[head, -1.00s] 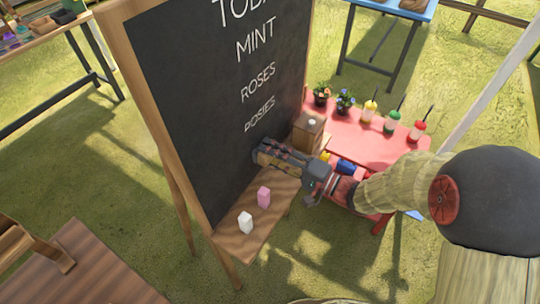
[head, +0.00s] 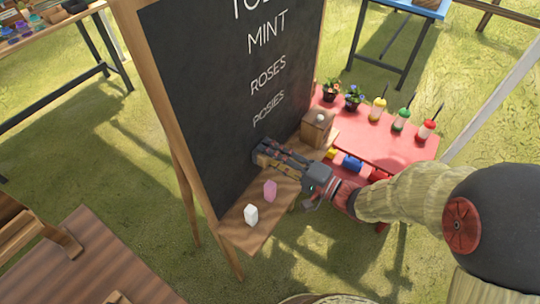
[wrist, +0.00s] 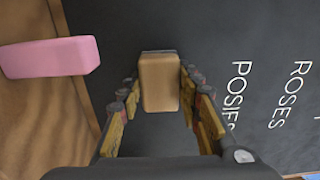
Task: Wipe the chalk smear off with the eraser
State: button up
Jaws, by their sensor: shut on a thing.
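My gripper (wrist: 160,95) is shut on the eraser (wrist: 160,85), a tan block with a dark strip at its far end. The strip is at the blackboard (wrist: 245,35); I cannot tell whether it touches. In the head view my gripper (head: 262,152) is at the lower part of the blackboard (head: 205,100), below the word POSIES, and the eraser is hard to make out there. No chalk smear shows clearly in either view; the part of the board behind the eraser and gripper is hidden.
A wooden box (head: 317,128) stands to the right of my gripper. Beyond is a red table (head: 360,135) with flower pots and bottles.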

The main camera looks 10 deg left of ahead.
jog(key=w, duration=0.1)
jog(key=w+d, duration=0.1)
jog(key=w, duration=0.1)
jog(key=shift+w+d, duration=0.15)
jog(key=shift+w, duration=0.1)
jog(key=shift+s+a, duration=0.25)
jog(key=shift+s, duration=0.4)
jog(key=shift+s+a, duration=0.2)
jog(key=shift+s, duration=0.45)
jog(key=shift+s+a, duration=0.25)
jog(key=shift+s, duration=0.4)
jog(key=shift+d, duration=0.1)
jog(key=shift+v, duration=2.9)
